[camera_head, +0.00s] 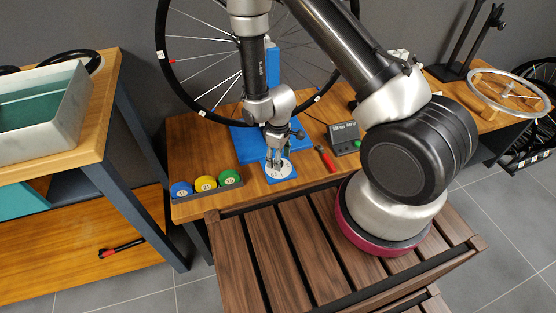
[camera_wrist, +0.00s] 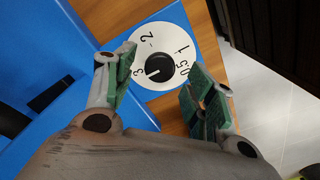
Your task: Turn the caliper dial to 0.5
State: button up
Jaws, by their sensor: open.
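The caliper dial (camera_wrist: 184,35) is a white disc on a blue plate (camera_wrist: 178,14), marked 0.5, 1, 2 and 3. Its round black knob (camera_wrist: 160,68) has a small white pointer mark on the side facing the 3. In the head view the dial (camera_head: 287,172) lies near the front edge of the bench. My gripper (camera_wrist: 161,75) is open, with one green-padded finger on each side of the knob and clear gaps between. In the head view my gripper (camera_head: 275,157) is directly over the dial, hiding part of it. The height gap cannot be told.
Blue, yellow and green round pieces (camera_head: 205,184) sit in a holder left of the dial. A red-handled tool (camera_head: 325,158) and a small display box (camera_head: 344,137) are to the right. A bicycle wheel (camera_head: 164,62) stands behind. A slatted wooden surface (camera_head: 275,258) is in front.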

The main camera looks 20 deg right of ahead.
jog(key=shift+f, duration=0.95)
jog(key=c, duration=1.1)
jog(key=shift+o, duration=0.2)
